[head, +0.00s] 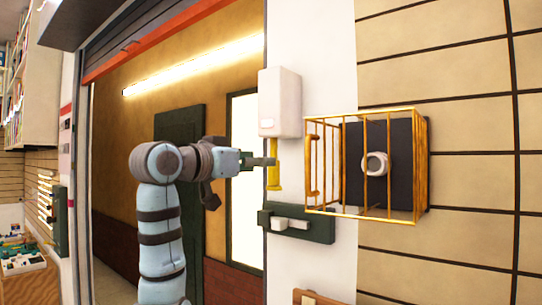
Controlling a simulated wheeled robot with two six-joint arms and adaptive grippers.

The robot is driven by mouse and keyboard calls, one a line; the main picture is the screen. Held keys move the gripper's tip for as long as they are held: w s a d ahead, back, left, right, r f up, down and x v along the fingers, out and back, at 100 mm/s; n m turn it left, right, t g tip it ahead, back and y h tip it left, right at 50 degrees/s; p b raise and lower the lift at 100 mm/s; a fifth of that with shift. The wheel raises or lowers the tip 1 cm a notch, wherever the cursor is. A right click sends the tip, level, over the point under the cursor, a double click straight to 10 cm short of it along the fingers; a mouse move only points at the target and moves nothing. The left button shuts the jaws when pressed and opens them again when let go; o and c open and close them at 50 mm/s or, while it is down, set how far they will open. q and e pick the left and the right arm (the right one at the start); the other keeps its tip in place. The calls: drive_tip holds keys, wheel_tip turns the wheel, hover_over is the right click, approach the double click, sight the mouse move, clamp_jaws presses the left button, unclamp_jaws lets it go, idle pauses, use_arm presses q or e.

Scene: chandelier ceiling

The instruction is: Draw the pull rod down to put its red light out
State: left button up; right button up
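A yellow pull rod (274,172) hangs below a white box (280,103) on the white wall strip. No lit red light shows on the box or the rod from here. My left gripper (264,162) is at the rod's upper part, pointing right. Its dark fingertip overlaps the rod in the picture. I cannot tell whether it touches or grips the rod, since the fingers are seen side-on. My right gripper is not in view.
A golden wire cage (414,222) around a dark panel with a white knob (375,164) projects from the wall right of the rod. A dark green plate with a grey bar latch (290,222) sits below the rod. A doorway opens behind my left arm.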

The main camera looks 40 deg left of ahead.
use_arm(q)
drive_tip(key=w+p, duration=0.2)
drive_tip(key=w, duration=0.5)
drive_tip(key=shift+a, duration=0.1)
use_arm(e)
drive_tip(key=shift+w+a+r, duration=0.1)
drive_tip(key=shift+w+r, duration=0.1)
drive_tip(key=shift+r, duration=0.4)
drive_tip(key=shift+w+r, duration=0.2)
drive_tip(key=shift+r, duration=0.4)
use_arm(q)
drive_tip(key=shift+s, duration=0.1)
clamp_jaws()
